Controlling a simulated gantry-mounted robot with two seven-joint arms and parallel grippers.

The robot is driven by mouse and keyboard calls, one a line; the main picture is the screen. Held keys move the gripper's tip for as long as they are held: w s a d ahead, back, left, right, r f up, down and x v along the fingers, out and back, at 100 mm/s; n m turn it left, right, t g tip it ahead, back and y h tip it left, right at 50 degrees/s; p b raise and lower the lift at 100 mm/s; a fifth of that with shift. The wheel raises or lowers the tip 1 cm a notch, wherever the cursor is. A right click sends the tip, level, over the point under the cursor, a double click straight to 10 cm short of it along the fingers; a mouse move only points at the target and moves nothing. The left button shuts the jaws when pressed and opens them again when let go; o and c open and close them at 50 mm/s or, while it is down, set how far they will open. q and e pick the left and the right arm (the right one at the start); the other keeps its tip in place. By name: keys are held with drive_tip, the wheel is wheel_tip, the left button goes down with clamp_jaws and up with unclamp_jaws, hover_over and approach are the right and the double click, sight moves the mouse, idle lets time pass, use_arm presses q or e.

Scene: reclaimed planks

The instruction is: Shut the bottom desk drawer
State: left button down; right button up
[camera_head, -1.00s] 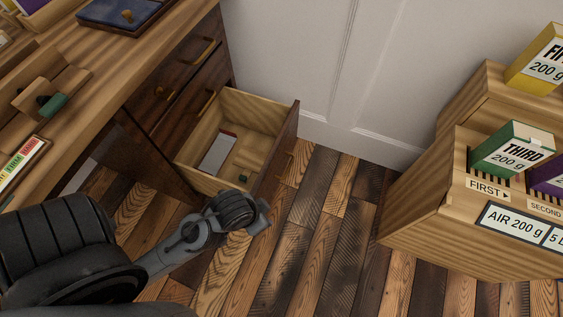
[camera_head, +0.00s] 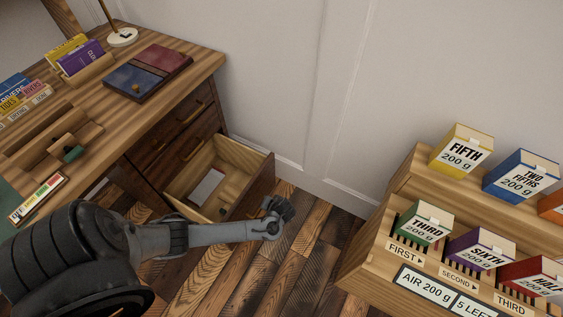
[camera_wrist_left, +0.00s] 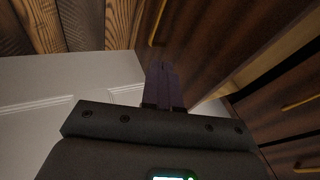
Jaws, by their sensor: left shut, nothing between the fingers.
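The bottom desk drawer (camera_head: 236,160) is pulled out of the desk, with a pale flat item (camera_head: 206,187) and a small dark green item (camera_head: 222,211) inside. Its dark front panel (camera_head: 260,189) faces right. My left arm comes in from the lower left, past the drawer's near side. My left gripper (camera_head: 279,207) is shut and empty, just outside the front panel, low over the floor. In the left wrist view the closed fingers (camera_wrist_left: 163,82) lie before a dark wood panel (camera_wrist_left: 205,35); I cannot tell whether they touch it. My right gripper is not in view.
The drawers above (camera_head: 183,128) look shut. The desktop (camera_head: 205,65) holds a red and blue book (camera_head: 148,74) and card boxes. A wooden shelf of labelled boxes (camera_head: 365,262) stands at the right. Plank floor (camera_head: 310,225) lies clear between it and the drawer.

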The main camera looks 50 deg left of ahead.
use_arm(q)
drive_tip(key=w+a+r+t+p, duration=0.1)
drive_tip(key=w+a+r+p, duration=0.15)
drive_tip(key=w+r, duration=0.55)
drive_tip(key=b, duration=0.8)
approach(265, 171)
drive_tip(key=shift+y, duration=0.3)
drive_tip(key=x, duration=0.4)
drive_tip(key=shift+f, duration=0.5)
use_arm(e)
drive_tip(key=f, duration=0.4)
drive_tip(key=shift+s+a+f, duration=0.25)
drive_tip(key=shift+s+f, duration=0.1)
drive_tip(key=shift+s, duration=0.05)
use_arm(q)
drive_tip(key=shift+d, duration=0.1)
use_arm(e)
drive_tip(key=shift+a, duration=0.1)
